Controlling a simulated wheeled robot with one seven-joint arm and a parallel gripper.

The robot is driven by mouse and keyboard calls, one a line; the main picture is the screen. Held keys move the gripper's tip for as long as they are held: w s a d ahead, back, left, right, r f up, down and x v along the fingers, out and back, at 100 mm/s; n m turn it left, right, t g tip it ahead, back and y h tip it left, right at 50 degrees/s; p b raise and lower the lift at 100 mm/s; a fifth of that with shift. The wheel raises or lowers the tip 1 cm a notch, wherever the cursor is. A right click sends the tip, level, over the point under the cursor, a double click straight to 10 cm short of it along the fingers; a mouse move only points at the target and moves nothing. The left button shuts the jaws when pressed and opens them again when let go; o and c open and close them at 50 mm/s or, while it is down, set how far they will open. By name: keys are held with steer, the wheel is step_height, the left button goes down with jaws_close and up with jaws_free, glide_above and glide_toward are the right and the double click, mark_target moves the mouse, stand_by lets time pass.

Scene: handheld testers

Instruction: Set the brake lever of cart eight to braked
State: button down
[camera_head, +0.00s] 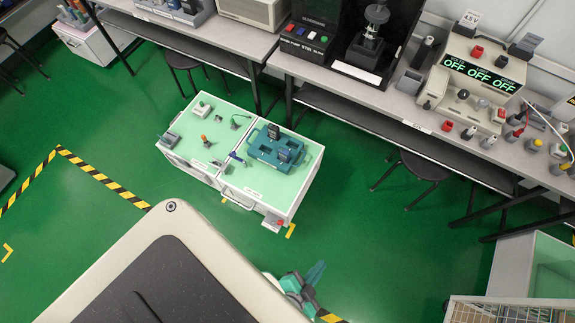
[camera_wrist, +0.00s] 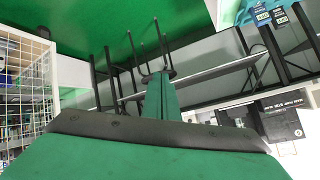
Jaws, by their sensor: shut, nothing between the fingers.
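A white cart (camera_head: 205,173) with a pale green top stands on the green floor in the middle of the head view. A small red part (camera_head: 281,222), possibly its brake lever, sits low at the cart's near right corner. Its setting is too small to read, and I cannot read a number on the cart's labels. My gripper (camera_head: 316,270) is near the bottom of the head view, below and right of that corner and apart from the cart. In the wrist view my gripper's fingers (camera_wrist: 160,97) are together and empty. The wrist view does not show the red part.
A teal tray (camera_head: 262,146) and small devices lie on the cart top. A long bench (camera_head: 335,85) with test equipment runs behind it, with stools below. Another white cart (camera_head: 95,50) stands upper left. A wire basket (camera_head: 510,310) is lower right. Floor between gripper and cart is clear.

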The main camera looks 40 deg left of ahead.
steer(key=w+a+f+m+g+y, duration=0.2)
steer(key=w+a+f+m+g, duration=0.15)
steer(key=f, duration=0.85)
steer(key=w+a+f+m+g+y, duration=0.2)
steer(key=f+m+g, duration=0.3)
steer(key=f, duration=0.8)
steer(key=shift+w+a+r+m+g+y, duration=0.15)
steer(key=shift+w+a+m+g+y, duration=0.75)
steer(key=shift+a, duration=0.25)
steer(key=shift+w+a+r+m+g+y, duration=0.15)
steer(key=shift+w+a+m+g+y, duration=0.65)
steer(key=shift+w+a+m+g, duration=0.25)
steer(key=shift+a+f, duration=0.1)
steer(key=s+a+f, duration=0.1)
steer(key=a+f, duration=0.5)
steer(key=a, duration=0.3)
steer(key=shift+s+a, duration=0.2)
steer(key=shift+a, duration=0.15)
